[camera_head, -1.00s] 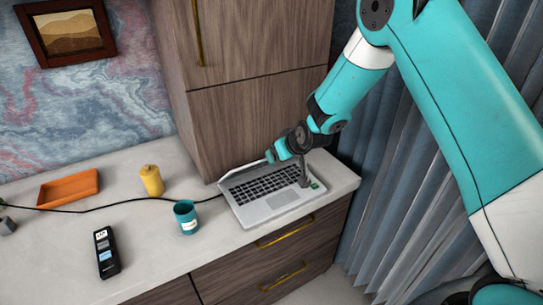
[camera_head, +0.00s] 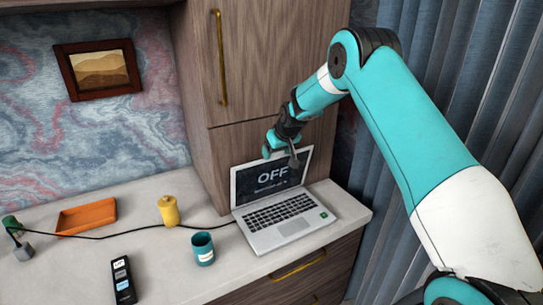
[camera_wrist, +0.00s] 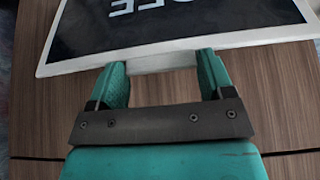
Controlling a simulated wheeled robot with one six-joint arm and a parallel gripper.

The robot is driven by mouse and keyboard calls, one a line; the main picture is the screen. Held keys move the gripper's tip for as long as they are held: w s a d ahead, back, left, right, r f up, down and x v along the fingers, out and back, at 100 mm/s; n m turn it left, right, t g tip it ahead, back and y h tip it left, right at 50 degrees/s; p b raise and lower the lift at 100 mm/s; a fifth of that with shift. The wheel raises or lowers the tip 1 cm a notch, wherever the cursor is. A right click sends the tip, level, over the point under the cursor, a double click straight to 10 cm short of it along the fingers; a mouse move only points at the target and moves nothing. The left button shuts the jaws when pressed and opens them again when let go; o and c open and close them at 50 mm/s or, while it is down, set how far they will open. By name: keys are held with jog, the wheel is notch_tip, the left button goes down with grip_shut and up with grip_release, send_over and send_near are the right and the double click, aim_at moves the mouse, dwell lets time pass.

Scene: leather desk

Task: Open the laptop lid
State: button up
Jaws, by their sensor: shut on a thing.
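The silver laptop (camera_head: 285,215) stands on the counter with its lid (camera_head: 243,174) raised to roughly upright. The dark screen shows "OFF" and a smaller line too small to read. The keyboard faces up. My gripper (camera_head: 282,152) is at the lid's top edge, with one finger showing in front of the screen. In the wrist view, my gripper (camera_wrist: 160,66) is shut on the lid, whose pale edge (camera_wrist: 160,61) lies between the two teal fingers. The screen appears upside down there.
A black remote-like device (camera_head: 123,280) and an orange tray (camera_head: 87,217) lie farther left. A black cable crosses the counter. A wooden cabinet (camera_head: 245,140) rises close behind the lid.

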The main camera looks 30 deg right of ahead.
jog(key=shift+w+a+r, duration=0.25)
jog(key=shift+w+a, duration=0.1)
jog(key=o, duration=1.3)
jog(key=shift+s+f, duration=0.1)
jog(key=shift+d, duration=0.1)
jog(key=b+v, duration=0.4)
jog(key=v, duration=1.3)
jog(key=shift+s, duration=0.1)
jog(key=shift+c, duration=0.6)
